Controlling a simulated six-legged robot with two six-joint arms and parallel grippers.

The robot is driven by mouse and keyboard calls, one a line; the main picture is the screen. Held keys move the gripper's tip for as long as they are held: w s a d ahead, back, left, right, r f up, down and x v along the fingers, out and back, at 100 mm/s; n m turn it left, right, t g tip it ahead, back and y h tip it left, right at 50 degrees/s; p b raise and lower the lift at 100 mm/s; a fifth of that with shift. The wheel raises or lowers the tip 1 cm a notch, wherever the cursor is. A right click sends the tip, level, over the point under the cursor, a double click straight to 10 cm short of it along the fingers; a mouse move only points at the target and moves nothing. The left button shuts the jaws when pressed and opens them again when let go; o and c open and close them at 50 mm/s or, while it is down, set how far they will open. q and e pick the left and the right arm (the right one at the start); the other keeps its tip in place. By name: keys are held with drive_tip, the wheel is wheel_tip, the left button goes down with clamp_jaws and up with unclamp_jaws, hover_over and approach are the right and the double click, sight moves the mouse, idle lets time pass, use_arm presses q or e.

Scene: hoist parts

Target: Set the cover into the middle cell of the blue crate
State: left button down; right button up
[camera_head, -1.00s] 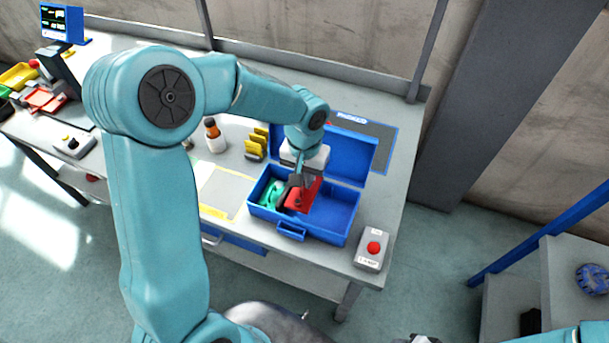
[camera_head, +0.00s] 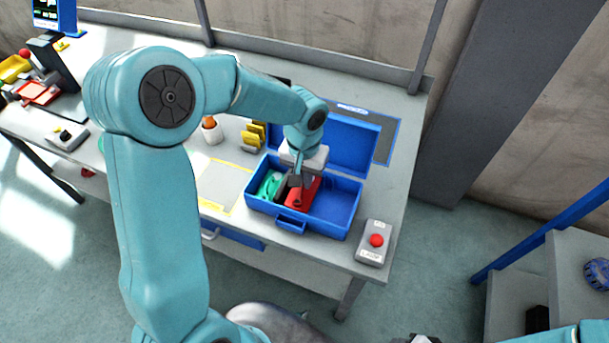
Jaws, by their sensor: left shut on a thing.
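The blue crate (camera_head: 340,230) stands on the bench with its lid open at the back. A green part (camera_head: 268,185) lies in its left cell. The red cover (camera_head: 304,194) is in the middle of the crate, right of the green part, and looks low between the walls. My left gripper (camera_head: 297,184) reaches down into the crate from above and is shut on the cover. The gripper hides part of the cover, and I cannot tell whether the cover touches the crate floor. The right cell looks empty. My right gripper is not clearly in view.
A grey box with a red button (camera_head: 376,241) stands right of the crate near the bench edge. Yellow parts (camera_head: 254,135) and a bottle (camera_head: 211,129) stand behind and left. A yellow-framed grey area (camera_head: 219,186) left of the crate is bare.

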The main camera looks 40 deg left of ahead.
use_arm(q)
drive_tip(key=shift+f+b, duration=1.25)
drive_tip(key=shift+f, duration=0.15)
drive_tip(key=shift+f, duration=0.1)
drive_tip(key=shift+f+b, duration=0.3)
drive_tip(key=shift+b, duration=0.2)
drive_tip(key=c, duration=0.8)
unclamp_jaws()
drive_tip(key=shift+r, duration=0.1)
